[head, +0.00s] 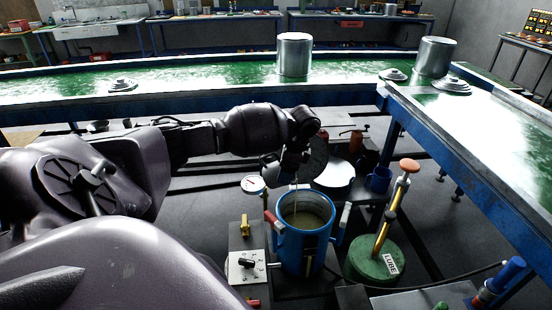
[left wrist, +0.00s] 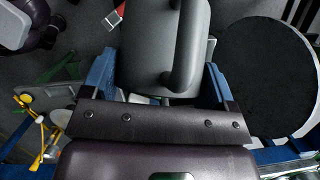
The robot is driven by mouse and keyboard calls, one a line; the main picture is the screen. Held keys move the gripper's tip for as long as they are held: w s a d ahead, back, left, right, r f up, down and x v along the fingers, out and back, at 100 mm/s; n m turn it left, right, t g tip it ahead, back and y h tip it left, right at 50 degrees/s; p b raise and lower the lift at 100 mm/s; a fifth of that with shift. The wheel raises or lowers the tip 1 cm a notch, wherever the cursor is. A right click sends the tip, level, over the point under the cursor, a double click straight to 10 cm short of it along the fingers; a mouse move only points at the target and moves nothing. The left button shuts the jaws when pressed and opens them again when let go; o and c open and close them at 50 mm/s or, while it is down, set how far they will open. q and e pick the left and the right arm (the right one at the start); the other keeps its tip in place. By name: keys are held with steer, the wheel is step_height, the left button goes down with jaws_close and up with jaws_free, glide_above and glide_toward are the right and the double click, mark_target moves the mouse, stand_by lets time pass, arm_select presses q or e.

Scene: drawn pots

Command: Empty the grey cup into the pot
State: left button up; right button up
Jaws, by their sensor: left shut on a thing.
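The blue pot (head: 306,246) stands open and upright, low in the middle of the head view, with dull liquid inside and side handles, one red-tipped. My left gripper (head: 294,168) is above its mouth, pointing down. In the left wrist view the grey cup (left wrist: 150,45) with its curved handle (left wrist: 186,45) sits between the blue fingers of my left gripper (left wrist: 160,85), shut on it. In the head view the cup is hard to make out against the dark gripper. A thin pale line runs from below the gripper into the pot, perhaps a stream. The cup's inside is hidden.
A gauge (head: 253,184) and a white valve box (head: 247,267) stand left of the pot. A green grease can (head: 375,260) with an orange-knobbed pump stands to its right. Behind, green-topped benches carry metal pots (head: 294,56) and lids (head: 122,85). A black disc (left wrist: 265,75) is beside the cup.

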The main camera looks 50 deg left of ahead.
arm_select(q)
steer(key=shift+w+d+r+g+y, duration=0.3)
steer(key=shift+g+y, duration=0.3)
steer(key=shift+y, duration=0.2)
stand_by(2.6)
steer(key=shift+w+d+r+g+y, duration=0.15)
steer(key=shift+d+g+y, duration=0.1)
steer(key=shift+g+y, duration=0.25)
steer(key=shift+w+d+g+y, duration=0.2)
steer(key=shift+g+y, duration=0.2)
steer(key=shift+y, duration=0.2)
stand_by(3.5)
